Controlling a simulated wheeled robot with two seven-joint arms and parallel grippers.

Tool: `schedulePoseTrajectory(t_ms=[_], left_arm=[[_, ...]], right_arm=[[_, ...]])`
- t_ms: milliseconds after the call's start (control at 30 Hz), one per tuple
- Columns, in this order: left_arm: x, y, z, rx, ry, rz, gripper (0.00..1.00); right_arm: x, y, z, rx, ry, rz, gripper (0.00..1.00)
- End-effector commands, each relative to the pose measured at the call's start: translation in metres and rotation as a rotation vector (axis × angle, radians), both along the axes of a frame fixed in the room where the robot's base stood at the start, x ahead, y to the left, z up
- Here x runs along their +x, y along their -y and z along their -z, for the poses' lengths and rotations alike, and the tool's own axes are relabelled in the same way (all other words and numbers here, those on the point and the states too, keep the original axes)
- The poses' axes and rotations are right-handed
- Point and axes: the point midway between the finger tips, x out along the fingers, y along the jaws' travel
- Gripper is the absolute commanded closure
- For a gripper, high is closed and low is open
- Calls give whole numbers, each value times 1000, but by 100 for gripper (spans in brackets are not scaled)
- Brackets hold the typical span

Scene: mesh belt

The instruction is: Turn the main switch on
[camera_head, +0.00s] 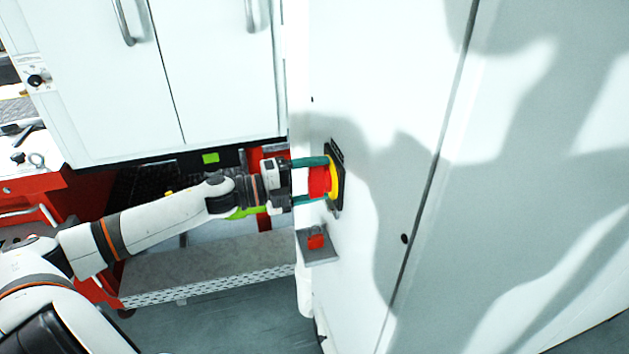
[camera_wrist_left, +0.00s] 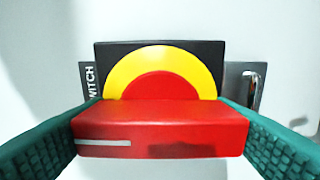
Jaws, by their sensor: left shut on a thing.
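The main switch is a red rotary handle (camera_head: 319,182) on a yellow disc (camera_head: 334,180) and a black plate (camera_head: 338,154), mounted on the side of the white cabinet. In the left wrist view the red handle (camera_wrist_left: 160,128) lies as a broad bar across the picture, with the yellow disc (camera_wrist_left: 120,78) behind it. My left gripper (camera_head: 312,181) is shut on the red handle, with one teal finger on each side. It also shows in the left wrist view (camera_wrist_left: 160,132). The lettering on the plate is partly hidden; only "WITCH" shows. My right gripper is not in view.
A small grey bracket with a red padlock (camera_head: 316,241) sits on the cabinet (camera_head: 375,85) below the switch. White doors with handles (camera_head: 123,22) stand at the upper left. A red tool cart (camera_head: 40,200) is at the far left. The floor (camera_head: 220,320) at the bottom is clear.

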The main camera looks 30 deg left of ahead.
Motion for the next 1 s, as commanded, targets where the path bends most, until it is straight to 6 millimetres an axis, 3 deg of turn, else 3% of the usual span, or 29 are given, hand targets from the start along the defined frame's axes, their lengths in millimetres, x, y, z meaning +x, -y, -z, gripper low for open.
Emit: schedulePoseTrajectory(t_ms=[300, 333, 467, 767, 1000], left_arm=[[0, 0, 2, 7, 2, 1, 46], [0, 0, 2, 7, 2, 1, 20], [0, 0, 1, 6, 1, 1, 2], [-1, -1, 1, 3, 1, 0, 2], [-15, -12, 4, 3, -4, 0, 2]], right_arm=[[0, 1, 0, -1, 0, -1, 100], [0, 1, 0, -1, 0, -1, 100], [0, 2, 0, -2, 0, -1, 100], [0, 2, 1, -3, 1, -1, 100], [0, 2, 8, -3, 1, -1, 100]])
